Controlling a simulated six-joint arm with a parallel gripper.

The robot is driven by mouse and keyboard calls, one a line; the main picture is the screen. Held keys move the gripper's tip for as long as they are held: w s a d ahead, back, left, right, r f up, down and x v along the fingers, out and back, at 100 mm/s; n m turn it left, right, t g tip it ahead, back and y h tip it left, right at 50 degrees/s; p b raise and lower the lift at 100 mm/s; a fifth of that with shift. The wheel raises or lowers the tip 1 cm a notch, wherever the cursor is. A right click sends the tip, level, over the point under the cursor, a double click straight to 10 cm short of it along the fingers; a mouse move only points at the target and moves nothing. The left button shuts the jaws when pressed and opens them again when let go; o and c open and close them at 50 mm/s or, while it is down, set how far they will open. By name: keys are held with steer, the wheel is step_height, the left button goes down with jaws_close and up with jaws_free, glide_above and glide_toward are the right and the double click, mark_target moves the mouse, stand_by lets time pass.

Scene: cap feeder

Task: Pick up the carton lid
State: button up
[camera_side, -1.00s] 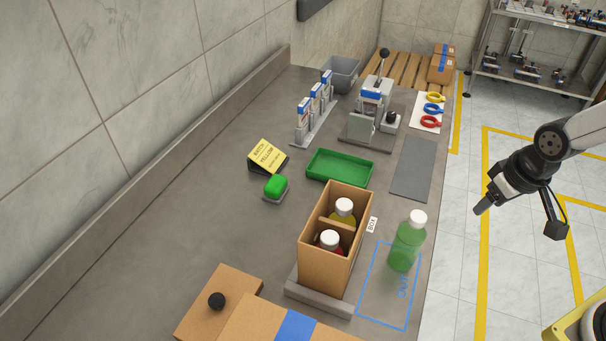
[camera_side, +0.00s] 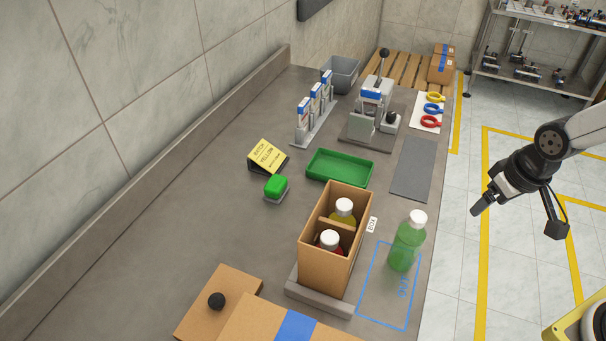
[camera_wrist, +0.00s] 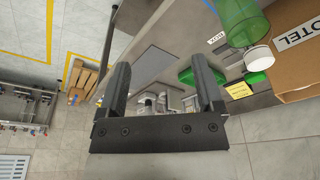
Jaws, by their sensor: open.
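The carton lid (camera_side: 235,285) is a flat brown cardboard piece with a round black knob (camera_side: 216,301), lying at the front left of the bench in the side view. The open carton (camera_side: 326,260) stands upright to its right on a grey base, with two white-capped bottles inside, one yellow and one red. My gripper (camera_side: 477,211) is off the right edge of the bench, raised and far from the lid. In the wrist view my gripper (camera_wrist: 163,90) shows two spread fingers with nothing between them. The lid is not visible there.
A green bottle (camera_side: 407,243) stands by the blue outlined area right of the carton. A taped cardboard box (camera_side: 255,322) sits beside the lid at the bottom edge. A green tray (camera_side: 340,168), a yellow sign (camera_side: 267,156) and a press (camera_side: 372,115) stand farther back. The left bench is clear.

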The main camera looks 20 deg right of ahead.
steer(key=shift+w+v, duration=0.55)
steer(key=shift+v, duration=1.9)
steer(key=w+a+r+n+y, duration=0.2)
steer(key=w+a+n, duration=0.5)
steer(key=w+a, duration=0.4)
steer(key=n+g+y, duration=0.2)
steer(key=n+g, duration=0.2)
steer(key=n, duration=1.1)
glide_above(216, 299)
steer(key=w+d, duration=0.1)
steer(key=d, duration=0.2)
steer(key=f, duration=0.2)
steer(key=shift+n, duration=0.3)
step_height(216, 299, down, 12)
steer(key=shift+a+r, duration=0.15)
steer(key=shift+x, duration=1.3)
steer(key=shift+x, duration=2.5)
